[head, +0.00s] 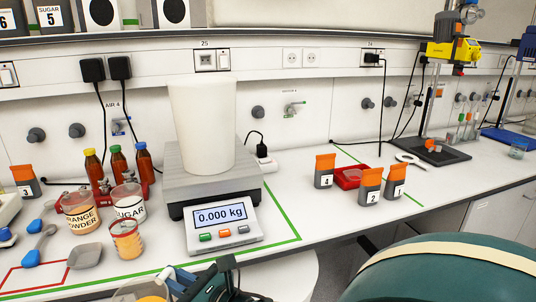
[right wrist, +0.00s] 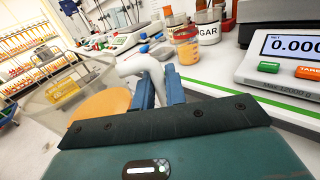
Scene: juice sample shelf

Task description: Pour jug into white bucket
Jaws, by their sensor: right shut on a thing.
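The white bucket (head: 203,120) stands upright on the grey scale (head: 185,185), whose display reads 0.000 kg. The jug (head: 140,290) is partly cut off at the bottom edge of the head view, in front of the bench edge and below the scale. In the right wrist view the jug (right wrist: 62,98) is see-through, with orange liquid inside and a pale handle (right wrist: 142,64). My right gripper (head: 200,284) is shut on the jug's handle; its blue fingers (right wrist: 161,88) show in the wrist view. My left gripper is not in view.
An orange powder jar (head: 80,212), a sugar jar (head: 129,204) and a small orange jar (head: 127,240) stand left of the scale. Bottles (head: 117,163) stand behind them. Numbered orange-topped packs (head: 370,188) stand to the right. Bench between scale and packs is clear.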

